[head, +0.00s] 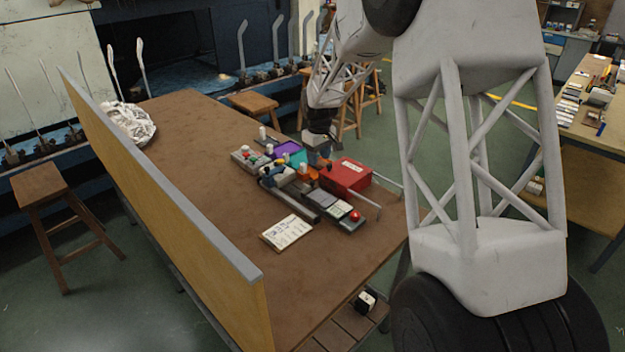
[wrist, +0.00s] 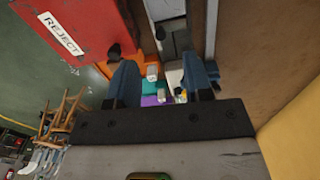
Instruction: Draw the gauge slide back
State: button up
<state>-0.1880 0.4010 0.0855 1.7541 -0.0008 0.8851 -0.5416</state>
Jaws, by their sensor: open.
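A long dark grey gauge fixture (head: 307,202) lies on the brown table, with small light and blue parts at its far end. A red knob (head: 355,216) stands at its near right end. I cannot clearly tell which part is the slide. My gripper (head: 322,163) is over the crowded part of the table, close to the fixture and the red box. In the wrist view my gripper (wrist: 163,80) has its two blue-grey fingers apart, with nothing held between them. A grey rail-like part (wrist: 173,38) shows beyond and between the fingers. Contact with it cannot be told.
A red box (head: 346,175) marked REJECT (wrist: 62,34) is right beside my gripper. Purple (head: 277,149) and teal trays and small white pieces crowd behind it. A written card (head: 286,232) lies in front. A tall panel (head: 165,195) edges the table's left. The left tabletop is mostly clear.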

aim_at(313, 181)
jog(key=shift+n, duration=0.3)
jog(key=w+f, duration=0.1)
jog(key=w+a+f, duration=0.2)
jog(key=shift+f, duration=0.4)
jog(key=shift+f, duration=0.1)
jog(key=shift+f, duration=3.85)
grip_shut()
